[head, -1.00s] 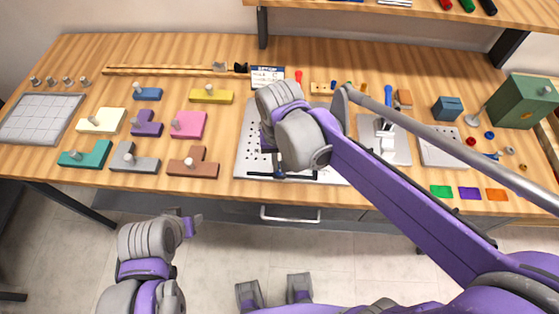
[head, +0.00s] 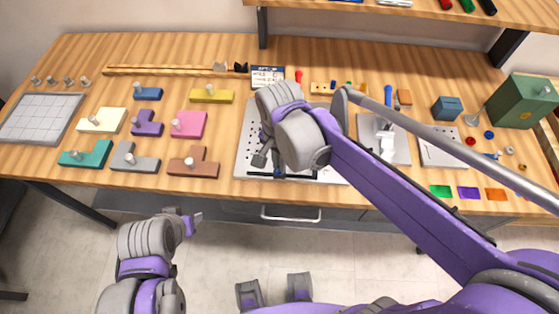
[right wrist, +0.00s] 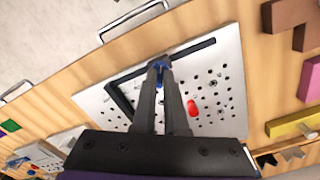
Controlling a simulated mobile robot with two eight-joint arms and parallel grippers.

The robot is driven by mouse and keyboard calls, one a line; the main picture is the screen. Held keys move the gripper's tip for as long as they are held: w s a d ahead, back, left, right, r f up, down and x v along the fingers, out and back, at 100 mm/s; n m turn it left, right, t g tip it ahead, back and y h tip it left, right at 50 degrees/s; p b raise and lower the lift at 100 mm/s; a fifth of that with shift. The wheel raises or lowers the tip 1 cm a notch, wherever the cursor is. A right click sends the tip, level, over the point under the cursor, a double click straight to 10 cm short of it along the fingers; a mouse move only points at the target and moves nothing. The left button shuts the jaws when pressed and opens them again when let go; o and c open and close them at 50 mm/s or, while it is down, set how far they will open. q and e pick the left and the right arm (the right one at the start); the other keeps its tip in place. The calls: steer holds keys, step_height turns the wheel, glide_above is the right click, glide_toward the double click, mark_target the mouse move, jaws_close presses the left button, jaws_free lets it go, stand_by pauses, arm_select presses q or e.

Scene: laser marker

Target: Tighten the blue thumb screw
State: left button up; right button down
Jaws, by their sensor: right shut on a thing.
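The blue thumb screw (right wrist: 160,64) shows in the right wrist view between the tips of my right gripper (right wrist: 160,70), by a black bar (right wrist: 192,51) on the perforated light plate (right wrist: 225,90). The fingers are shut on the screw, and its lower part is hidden. In the head view my right gripper (head: 268,160) is over the front of the plate (head: 243,160), and my arm hides much of the plate and the screw. My left gripper (head: 192,219) is away from the table front, with nothing seen in it; its finger gap is unclear.
A red upright piece (right wrist: 193,108) stands close beside the right fingers. A second black bar (right wrist: 118,103) lies on the plate. Coloured blocks with knobs, such as a brown one (head: 193,164), lie to the left. A green box (head: 525,100) stands at the right.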

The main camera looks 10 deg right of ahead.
stand_by(0.5)
steer(key=c, duration=1)
jaws_free()
steer(key=shift+o, duration=0.2)
steer(key=shift+r, duration=0.15)
step_height(320, 180, up, 10)
steer(key=shift+r+p, duration=0.25)
steer(key=shift+p, duration=0.2)
